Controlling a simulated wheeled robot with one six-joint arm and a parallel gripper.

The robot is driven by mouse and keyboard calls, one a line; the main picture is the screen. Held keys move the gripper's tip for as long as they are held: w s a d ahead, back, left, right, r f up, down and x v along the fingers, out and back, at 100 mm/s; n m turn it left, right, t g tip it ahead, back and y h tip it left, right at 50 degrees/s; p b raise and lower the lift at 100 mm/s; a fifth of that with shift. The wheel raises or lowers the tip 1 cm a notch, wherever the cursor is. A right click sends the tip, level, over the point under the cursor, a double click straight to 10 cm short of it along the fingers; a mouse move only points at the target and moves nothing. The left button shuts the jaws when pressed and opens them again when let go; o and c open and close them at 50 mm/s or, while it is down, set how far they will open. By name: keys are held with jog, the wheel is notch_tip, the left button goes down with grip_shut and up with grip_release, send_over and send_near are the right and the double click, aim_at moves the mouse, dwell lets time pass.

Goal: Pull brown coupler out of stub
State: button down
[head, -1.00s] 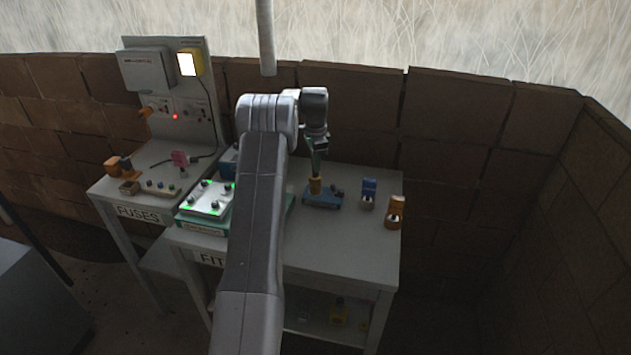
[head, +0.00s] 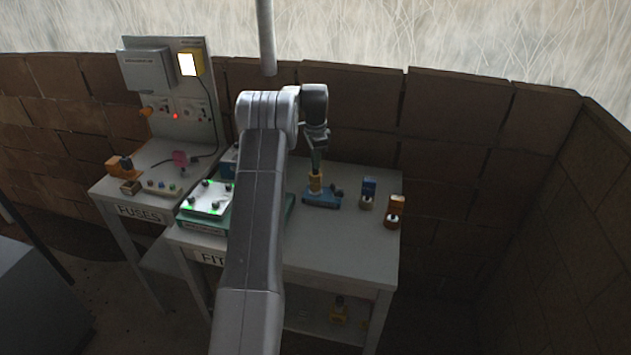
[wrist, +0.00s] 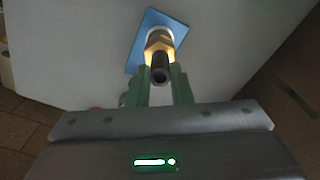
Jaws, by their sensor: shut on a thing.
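The brown coupler (head: 316,183) stands upright at the blue stub block (head: 329,200) on the right-hand table. In the wrist view the coupler (wrist: 159,42) shows as a tan collar with a dark round tube end facing the camera. The blue block (wrist: 136,50) lies behind it. My gripper (head: 316,168) comes down from above, and its green fingers (wrist: 161,78) are shut on the coupler from both sides. The lower end of the coupler, where it meets the stub, is hidden, so I cannot tell how deep it sits.
A blue part (head: 368,192) and an orange-brown part (head: 394,212) stand to the right on the table. A lit green-and-white box (head: 207,198) is left of my arm. The fuses table (head: 150,185) with its back panel stands further left. A brick wall runs behind.

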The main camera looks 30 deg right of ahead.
jog(key=shift+r, duration=0.25)
jog(key=shift+r+p, duration=0.65)
jog(key=shift+r, duration=0.9)
jog(key=shift+r, duration=1.4)
